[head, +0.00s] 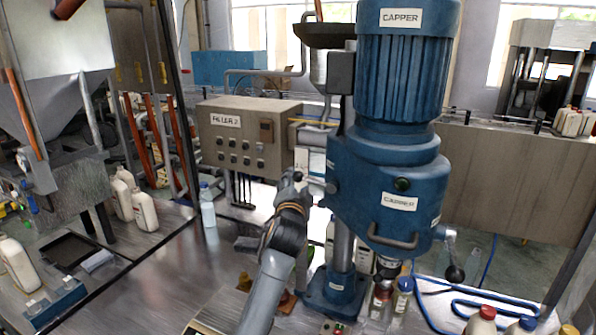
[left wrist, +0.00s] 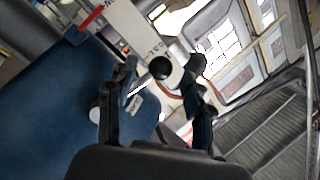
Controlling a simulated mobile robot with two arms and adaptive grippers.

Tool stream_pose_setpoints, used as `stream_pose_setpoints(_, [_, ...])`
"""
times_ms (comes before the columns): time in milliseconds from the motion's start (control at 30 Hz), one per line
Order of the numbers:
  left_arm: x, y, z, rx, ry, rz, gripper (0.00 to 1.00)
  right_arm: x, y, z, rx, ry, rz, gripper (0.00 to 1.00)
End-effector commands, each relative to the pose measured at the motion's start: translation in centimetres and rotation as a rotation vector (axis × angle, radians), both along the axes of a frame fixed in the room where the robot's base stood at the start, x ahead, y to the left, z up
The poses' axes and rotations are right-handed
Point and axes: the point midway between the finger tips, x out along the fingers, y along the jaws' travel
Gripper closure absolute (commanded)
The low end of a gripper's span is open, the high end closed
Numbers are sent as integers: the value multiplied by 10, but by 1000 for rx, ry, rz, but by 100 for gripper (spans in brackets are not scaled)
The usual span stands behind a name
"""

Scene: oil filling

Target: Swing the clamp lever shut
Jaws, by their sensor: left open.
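The blue capper head (head: 385,165) stands on a steel column at the centre right. My left gripper (head: 292,180) is just left of it, at the height of its body. In the left wrist view my left gripper (left wrist: 160,72) is open, with its dark fingers apart. A black ball knob (left wrist: 160,68), which looks like the end of the clamp lever, shows between the fingertips; I cannot tell whether they touch it. In the head view the lever (head: 317,183) is small and partly hidden by my gripper. My right gripper is not in view.
Another lever with a black knob (head: 455,272) hangs at the capper's right. The filler control box (head: 247,135) stands behind my left arm. Several bottles, one with a blue cap (head: 403,297), stand below the capper. White bottles (head: 145,212) stand at left.

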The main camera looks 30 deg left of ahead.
Motion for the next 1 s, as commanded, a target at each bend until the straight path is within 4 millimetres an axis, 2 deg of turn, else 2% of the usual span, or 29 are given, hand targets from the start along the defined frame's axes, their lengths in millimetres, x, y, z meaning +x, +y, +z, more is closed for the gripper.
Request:
stream_pose_setpoints(133, [21, 10, 3, -1, 0, 1, 48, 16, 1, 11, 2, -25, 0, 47])
stream_pose_setpoints(300, [35, 15, 1, 0, 1, 1, 48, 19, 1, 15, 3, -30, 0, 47])
stream_pose_setpoints(667, [39, 17, 0, -1, 0, 0, 48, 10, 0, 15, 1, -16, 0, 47])
stream_pose_setpoints(867, [39, 17, 0, -1, 0, 0, 83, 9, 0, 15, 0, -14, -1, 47])
stream_pose_setpoints(1000, [39, 17, 0, -1, -1, -1, 83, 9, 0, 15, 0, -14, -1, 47])
